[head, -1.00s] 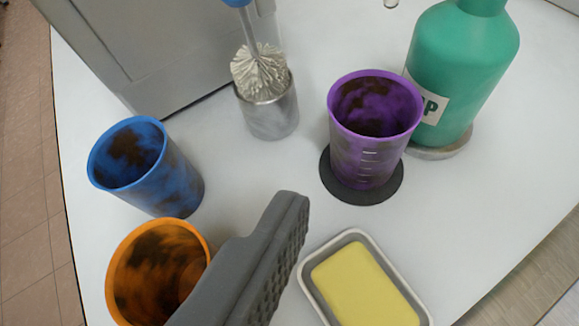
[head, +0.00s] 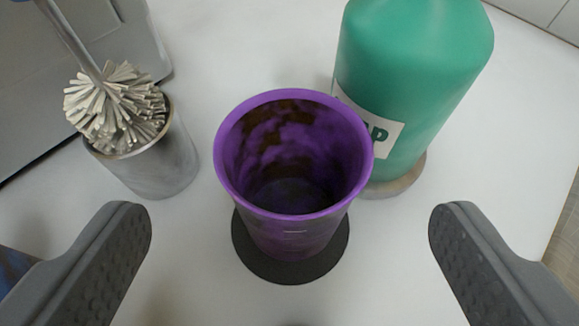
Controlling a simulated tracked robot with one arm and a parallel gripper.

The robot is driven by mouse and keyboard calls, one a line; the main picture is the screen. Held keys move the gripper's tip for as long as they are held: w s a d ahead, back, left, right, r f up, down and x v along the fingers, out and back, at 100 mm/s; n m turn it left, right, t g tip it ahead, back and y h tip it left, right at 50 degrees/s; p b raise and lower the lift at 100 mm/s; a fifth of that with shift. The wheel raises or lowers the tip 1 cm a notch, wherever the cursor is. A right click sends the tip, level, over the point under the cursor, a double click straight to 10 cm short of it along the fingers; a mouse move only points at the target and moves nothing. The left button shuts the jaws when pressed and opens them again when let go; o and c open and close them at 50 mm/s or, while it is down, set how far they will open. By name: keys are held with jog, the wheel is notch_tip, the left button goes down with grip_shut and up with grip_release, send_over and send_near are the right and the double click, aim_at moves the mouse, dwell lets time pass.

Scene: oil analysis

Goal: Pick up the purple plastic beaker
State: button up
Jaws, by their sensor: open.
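The purple plastic beaker (head: 295,228) stands upright on a round black coaster (head: 290,272) in the middle of the head view. Its inside has dark brown stains, and its mouth faces up toward me. My gripper (head: 290,222) is open, with one grey ridged finger to the left of the beaker and the other to the right. Both fingers are apart from the beaker, and nothing is held between them.
A green bottle (head: 410,75) with a white label stands on a round base close behind the beaker at right. A metal holder (head: 155,165) with a brush (head: 115,105) stands at left. A grey box (head: 60,80) is at the far left. White table lies bare around the coaster.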

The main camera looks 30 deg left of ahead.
aim_at(293, 120)
jog(key=shift+r+p+x, duration=0.1)
jog(key=shift+p+x, duration=0.25)
jog(key=shift+x, duration=0.95)
jog(key=shift+r+p+x, duration=0.15)
jog(key=shift+p+x, duration=0.2)
jog(key=shift+x, duration=1)
jog(key=shift+w, duration=0.15)
jog(key=c, duration=1.4)
jog(key=shift+c, duration=0.2)
